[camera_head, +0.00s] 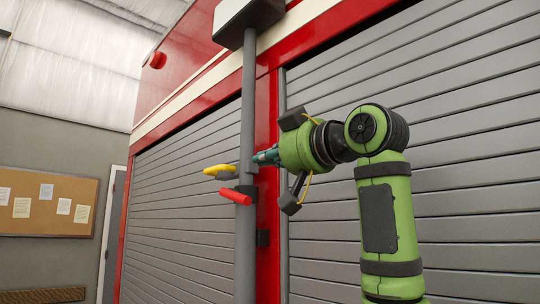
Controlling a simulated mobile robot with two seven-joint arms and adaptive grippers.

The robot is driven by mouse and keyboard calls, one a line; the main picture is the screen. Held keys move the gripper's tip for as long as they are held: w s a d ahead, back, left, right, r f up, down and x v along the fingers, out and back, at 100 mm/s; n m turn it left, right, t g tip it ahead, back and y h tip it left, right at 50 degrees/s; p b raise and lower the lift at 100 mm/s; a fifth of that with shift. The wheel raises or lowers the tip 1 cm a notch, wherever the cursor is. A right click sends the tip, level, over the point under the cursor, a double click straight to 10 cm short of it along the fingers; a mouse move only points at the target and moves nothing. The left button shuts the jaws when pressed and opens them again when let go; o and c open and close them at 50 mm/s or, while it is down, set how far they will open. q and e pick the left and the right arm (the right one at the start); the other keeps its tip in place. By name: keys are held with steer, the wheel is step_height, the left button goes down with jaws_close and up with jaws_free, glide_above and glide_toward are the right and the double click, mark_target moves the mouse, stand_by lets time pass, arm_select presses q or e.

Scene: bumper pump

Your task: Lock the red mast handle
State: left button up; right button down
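The red mast handle (236,196) sticks out to the left from a dark collar on the grey vertical mast (247,100), tilted slightly, its left end higher. A yellow handle (218,170) sits just above it on the same mast. My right gripper (257,158) comes in from the right with teal fingers pointing left. Its tips are close to the mast, above the red handle and right of the yellow one. I cannot tell whether they touch the mast or how far apart they are. The red handle is clear of the gripper. My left gripper is out of view.
Behind the mast stands a red truck body with grey roller shutters (440,100) on both sides. A cork board (45,203) hangs at far left. Space left of the handles looks free.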

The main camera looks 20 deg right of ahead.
steer(key=p, duration=0.3)
glide_above(244, 200)
steer(key=s, duration=0.2)
steer(key=w+f, duration=0.1)
steer(key=w+f+b, duration=0.1)
steer(key=f, duration=0.1)
steer(key=shift+d+f, duration=0.1)
steer(key=shift+f, duration=0.15)
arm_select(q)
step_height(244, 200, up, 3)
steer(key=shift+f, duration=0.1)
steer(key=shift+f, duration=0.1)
arm_select(e)
steer(key=shift+f+b, duration=0.35)
steer(key=shift+b, duration=0.1)
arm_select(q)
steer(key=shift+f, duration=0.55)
arm_select(e)
steer(key=shift+t, duration=0.3)
arm_select(q)
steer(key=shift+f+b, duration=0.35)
steer(key=shift+b, duration=0.15)
arm_select(e)
steer(key=shift+s+f, duration=0.1)
steer(key=shift+f, duration=0.1)
